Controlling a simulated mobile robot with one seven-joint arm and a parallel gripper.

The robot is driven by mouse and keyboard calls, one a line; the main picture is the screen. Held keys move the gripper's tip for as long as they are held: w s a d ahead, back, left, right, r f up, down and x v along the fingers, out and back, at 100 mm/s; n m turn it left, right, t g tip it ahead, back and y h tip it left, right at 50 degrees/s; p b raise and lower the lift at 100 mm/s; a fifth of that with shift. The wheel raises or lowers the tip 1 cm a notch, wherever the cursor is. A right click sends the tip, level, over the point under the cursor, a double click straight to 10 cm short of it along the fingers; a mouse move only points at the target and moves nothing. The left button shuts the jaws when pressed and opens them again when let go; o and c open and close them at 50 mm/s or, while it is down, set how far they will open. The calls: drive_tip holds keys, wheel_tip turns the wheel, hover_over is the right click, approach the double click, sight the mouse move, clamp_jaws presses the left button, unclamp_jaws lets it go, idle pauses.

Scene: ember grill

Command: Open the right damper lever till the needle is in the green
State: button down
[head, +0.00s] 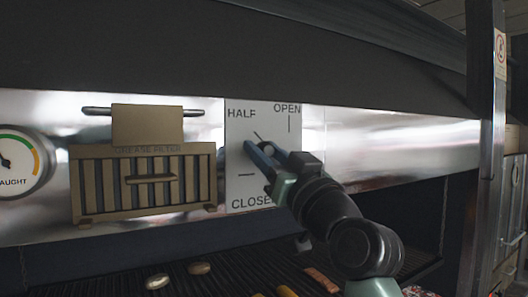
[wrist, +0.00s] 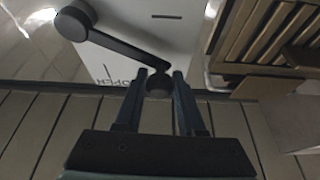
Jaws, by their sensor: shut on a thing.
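The damper plate (head: 237,190) is a white panel marked HALF, OPEN and CLOSED. My gripper (head: 258,152) is in front of its left-middle part, just below the HALF tick, and hides most of the lever in the head view. In the wrist view, the dark lever (wrist: 122,48) runs from a round hub at upper left to a knob (wrist: 158,86). My gripper (wrist: 158,84) is shut on this knob. The draught gauge (head: 20,178) is cut off by the left edge of the head view.
A tan grease filter (head: 145,210) with a handle hangs just left of the plate. A grill (head: 240,270) with several food items lies below. A dark hood runs above. A dark post (head: 484,150) stands at the right.

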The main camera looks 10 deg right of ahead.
drive_tip(key=r+m+h+p, duration=0.1)
drive_tip(key=d+r+m+p, duration=0.1)
drive_tip(key=m, duration=0.1)
drive_tip(key=shift+w+r+m+t+h, duration=0.2)
drive_tip(key=shift+m+t+h, duration=0.1)
drive_tip(key=shift+h, duration=0.1)
drive_tip(key=shift+w+d+m+h+p, duration=0.1)
drive_tip(key=shift+d+m+h+p, duration=0.3)
drive_tip(key=shift+m, duration=0.3)
drive_tip(key=c, duration=0.5)
unclamp_jaws()
drive_tip(key=shift+a, duration=0.1)
drive_tip(key=b+v, duration=0.6)
drive_tip(key=v, duration=0.7)
drive_tip(key=shift+b, duration=0.4)
